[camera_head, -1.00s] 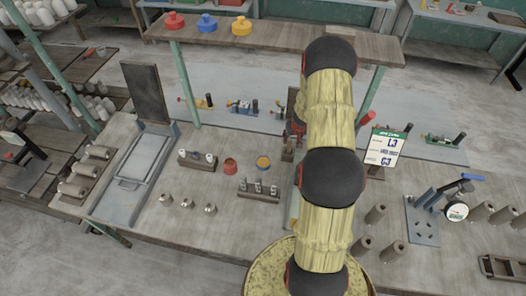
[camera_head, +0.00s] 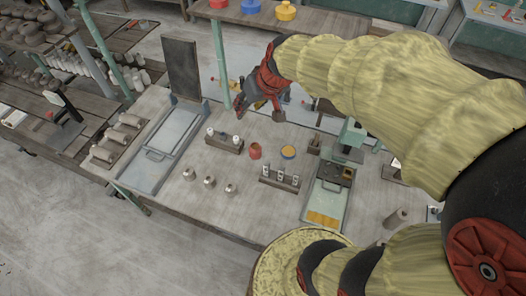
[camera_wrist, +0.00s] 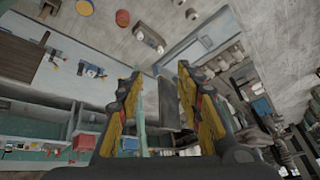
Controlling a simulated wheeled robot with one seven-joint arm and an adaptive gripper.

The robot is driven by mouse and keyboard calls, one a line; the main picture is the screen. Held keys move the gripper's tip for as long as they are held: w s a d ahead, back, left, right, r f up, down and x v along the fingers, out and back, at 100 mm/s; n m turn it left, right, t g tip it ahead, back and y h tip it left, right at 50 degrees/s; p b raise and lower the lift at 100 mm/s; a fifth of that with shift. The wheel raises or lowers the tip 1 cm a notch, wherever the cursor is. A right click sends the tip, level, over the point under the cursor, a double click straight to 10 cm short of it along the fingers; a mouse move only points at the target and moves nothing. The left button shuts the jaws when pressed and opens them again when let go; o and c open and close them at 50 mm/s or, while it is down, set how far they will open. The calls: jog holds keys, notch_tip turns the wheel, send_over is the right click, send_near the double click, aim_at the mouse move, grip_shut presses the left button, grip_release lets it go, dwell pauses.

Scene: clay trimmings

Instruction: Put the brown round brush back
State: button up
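My gripper (camera_head: 260,105) is raised above the back part of the workbench (camera_head: 215,205) in the head view, just above and behind a small block holder (camera_head: 224,145). In the wrist view its two yellow-padded fingers (camera_wrist: 157,108) stand wide apart with nothing between them. I cannot make out a brown round brush for certain in either view. Small upright pieces stand in the block holder and in a second holder (camera_head: 280,179) further right; they are too small to identify.
A red pot (camera_head: 255,151) and a yellow-rimmed pot (camera_head: 288,153) stand mid-bench. Several metal pieces (camera_head: 210,182) stand in front. A grey tray (camera_head: 160,155), a dark upright panel (camera_head: 181,68) and a green post (camera_head: 221,60) are at the left. The front left bench is mostly clear.

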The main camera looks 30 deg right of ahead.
jog(key=s+a+r, duration=0.2)
jog(key=s+a, duration=0.1)
jog(key=s, duration=0.6)
jog(key=s+a+r+n+h, duration=0.1)
jog(key=s+a+r, duration=0.1)
jog(key=s, duration=0.7)
jog(key=shift+a+r, duration=0.15)
jog(key=shift+a, duration=0.45)
jog(key=shift+s, duration=0.2)
